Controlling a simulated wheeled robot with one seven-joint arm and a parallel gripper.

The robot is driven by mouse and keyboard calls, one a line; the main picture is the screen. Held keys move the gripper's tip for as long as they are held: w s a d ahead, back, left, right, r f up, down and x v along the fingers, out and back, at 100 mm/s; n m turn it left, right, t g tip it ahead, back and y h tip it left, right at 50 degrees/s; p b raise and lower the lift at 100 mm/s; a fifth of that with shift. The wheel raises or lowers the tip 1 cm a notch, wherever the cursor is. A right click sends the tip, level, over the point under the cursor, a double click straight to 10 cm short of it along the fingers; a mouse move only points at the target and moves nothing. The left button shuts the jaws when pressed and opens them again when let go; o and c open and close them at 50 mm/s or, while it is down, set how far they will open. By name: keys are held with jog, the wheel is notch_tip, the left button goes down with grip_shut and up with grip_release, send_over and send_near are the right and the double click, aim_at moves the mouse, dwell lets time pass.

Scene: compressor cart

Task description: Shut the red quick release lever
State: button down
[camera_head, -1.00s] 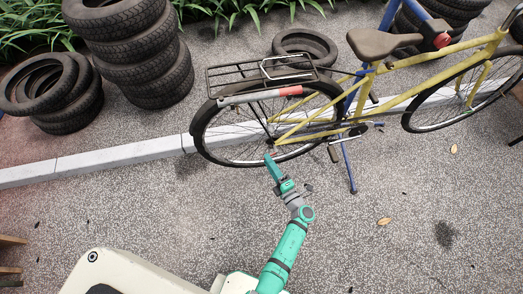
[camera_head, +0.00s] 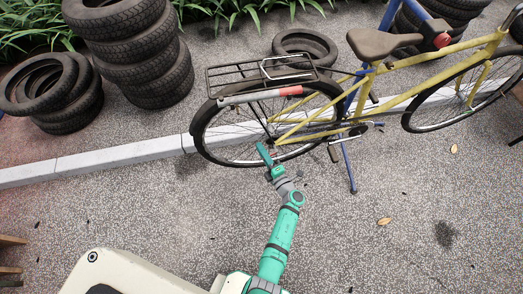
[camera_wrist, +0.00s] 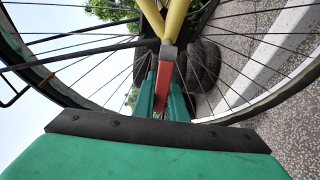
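The yellow bicycle (camera_head: 398,96) stands upright, its rear wheel at the left. The red quick release lever (camera_wrist: 165,78) shows at the rear hub in the wrist view, hanging down from a grey piece at the frame end. My gripper (camera_head: 261,146) is at the lower part of the rear wheel, just left of the hub. In the wrist view, my gripper's green fingers (camera_wrist: 165,98) show on both sides of the lever, very close to it. I cannot tell whether they touch or grip it. In the head view the lever is too small to make out clearly.
A blue stand leg (camera_head: 349,168) and a pedal (camera_head: 334,153) are right of my gripper. Spokes and the rear tyre (camera_head: 203,141) are close by. A pale kerb (camera_head: 120,155) runs behind. Tyre stacks (camera_head: 140,55) stand at back left. The paving in front is mostly clear.

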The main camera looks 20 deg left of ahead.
jog(key=shift+w+a+m+t+h, duration=0.1)
jog(key=shift+w+m+t+h, duration=0.4)
jog(key=shift+m+t+h, duration=0.5)
jog(key=shift+w+m+t+h, duration=0.45)
jog(key=shift+m+t+h, duration=0.35)
jog(key=shift+h, duration=0.3)
jog(key=c, duration=1.8)
grip_release()
jog(key=v, duration=1)
jog(key=shift+s+d, duration=0.2)
jog(key=shift+s, duration=0.15)
